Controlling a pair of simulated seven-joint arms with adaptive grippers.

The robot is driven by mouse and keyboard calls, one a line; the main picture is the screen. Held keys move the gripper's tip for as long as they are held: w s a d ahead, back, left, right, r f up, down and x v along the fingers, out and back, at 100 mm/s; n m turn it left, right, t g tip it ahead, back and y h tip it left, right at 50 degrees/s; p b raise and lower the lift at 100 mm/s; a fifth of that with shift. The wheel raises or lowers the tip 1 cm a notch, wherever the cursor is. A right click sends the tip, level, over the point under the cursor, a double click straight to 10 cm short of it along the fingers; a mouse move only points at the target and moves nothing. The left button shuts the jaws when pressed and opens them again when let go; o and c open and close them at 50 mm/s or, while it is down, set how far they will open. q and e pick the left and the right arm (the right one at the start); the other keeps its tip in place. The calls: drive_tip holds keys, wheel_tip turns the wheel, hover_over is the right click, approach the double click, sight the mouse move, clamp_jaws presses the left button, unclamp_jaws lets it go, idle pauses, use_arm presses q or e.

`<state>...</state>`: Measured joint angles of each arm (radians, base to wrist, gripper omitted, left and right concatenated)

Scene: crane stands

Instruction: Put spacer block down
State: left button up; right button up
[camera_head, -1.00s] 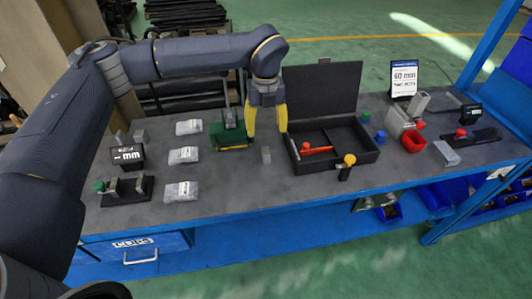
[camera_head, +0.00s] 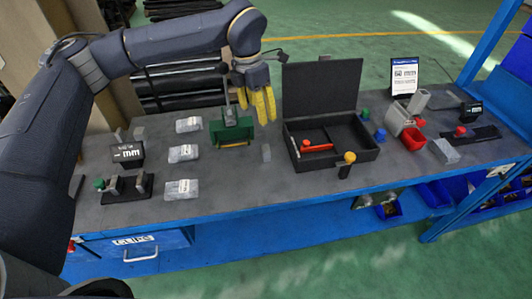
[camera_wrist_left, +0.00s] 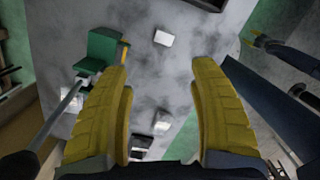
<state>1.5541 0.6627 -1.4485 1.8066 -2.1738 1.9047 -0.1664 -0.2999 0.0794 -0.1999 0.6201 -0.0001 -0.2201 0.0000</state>
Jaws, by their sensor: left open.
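A small grey block, apparently the spacer block (camera_head: 266,153), stands on the grey bench top between the green fixture and the black case. It shows as a pale block in the left wrist view (camera_wrist_left: 163,38). My left gripper (camera_head: 256,114) is open and raised behind and above the block, apart from it. In the left wrist view its yellow fingers (camera_wrist_left: 162,66) are spread with nothing between them. A dark arm with yellow fingers, seemingly my right gripper (camera_wrist_left: 257,40), shows at the upper right of that view, too small to read its opening.
The green fixture (camera_head: 232,132) stands left of the block, with several labelled bags (camera_head: 183,153) beyond. The open black case (camera_head: 362,158) is to the right, holding a red-ended tool (camera_head: 318,148). Bare bench lies in front of the block.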

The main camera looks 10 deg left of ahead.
use_arm(q)
drive_tip(key=m, duration=0.5)
approach(265, 148)
drive_tip(key=f, duration=0.6)
drive_tip(key=shift+w+d, duration=0.2)
drive_tip(key=shift+d, duration=0.05)
drive_tip(key=shift+d+f, duration=0.25)
drive_tip(key=shift+f, duration=1.2)
drive_tip(key=shift+d+f, duration=0.2)
drive_tip(key=shift+f, duration=1.2)
clamp_jaws()
